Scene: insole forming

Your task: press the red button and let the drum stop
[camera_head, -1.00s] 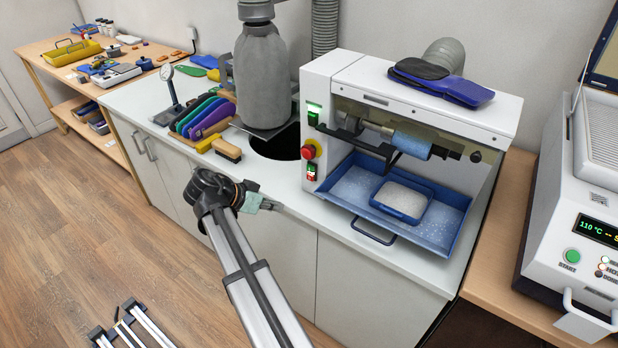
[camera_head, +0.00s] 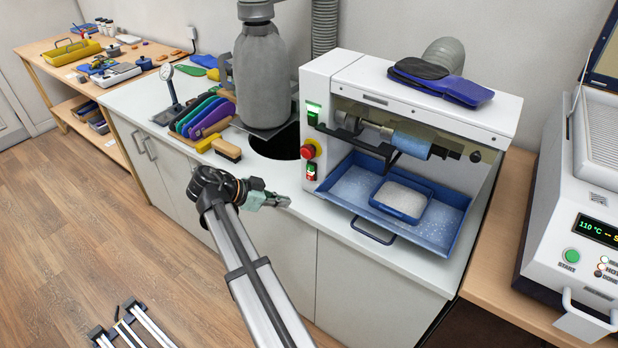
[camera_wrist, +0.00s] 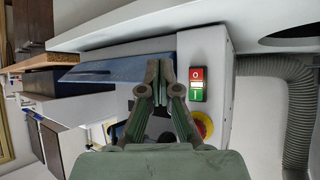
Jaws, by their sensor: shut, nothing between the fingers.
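The grinding machine (camera_head: 345,75) holds a blue drum (camera_head: 411,143) on a shaft under its hood; a still picture cannot show whether it spins. On its left front post is a red mushroom button (camera_head: 308,152) on a yellow base, with a small switch (camera_head: 311,172) below it. In the wrist view the switch has a red O part (camera_wrist: 197,74) and a green I part (camera_wrist: 195,95); the mushroom button (camera_wrist: 204,126) is partly hidden behind my finger. My gripper (camera_head: 287,201) is shut and empty, in front of the counter, below and left of the buttons, touching neither.
A blue dust tray (camera_head: 455,215) with a handle (camera_head: 373,232) sticks out right of the buttons. The counter has a round hole (camera_head: 285,147), a brush (camera_head: 226,150) and several coloured insoles (camera_head: 205,115).

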